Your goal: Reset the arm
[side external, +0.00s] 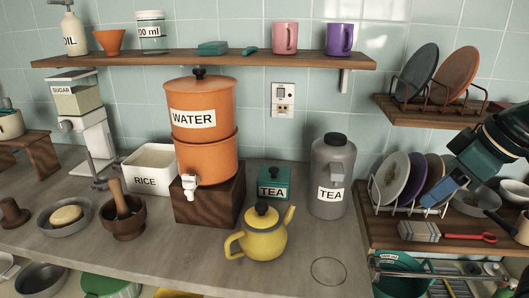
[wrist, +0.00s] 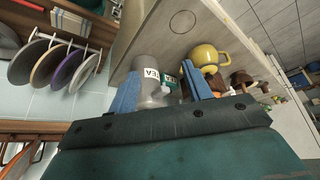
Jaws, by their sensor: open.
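My gripper (side external: 432,198) is at the right of the side view, raised in front of the plate rack and away from the counter things. In the wrist view its two blue fingers (wrist: 158,90) stand wide apart. Nothing is held between them. Behind the gap the wrist view shows the grey tea canister (wrist: 150,73), the green tea tin (wrist: 170,86) and the yellow teapot (wrist: 206,57), all at a distance. In the side view the yellow teapot (side external: 262,238) stands upright on the counter, with the grey canister (side external: 331,160) behind it to the right.
The plate rack (side external: 376,200), a sponge (side external: 418,231) and a red spoon (side external: 470,237) sit on the right shelf close to my gripper. An upper plate shelf (side external: 440,117) is above. The orange water dispenser (side external: 203,135) stands mid-counter. The counter's right front, around a drawn circle, is clear.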

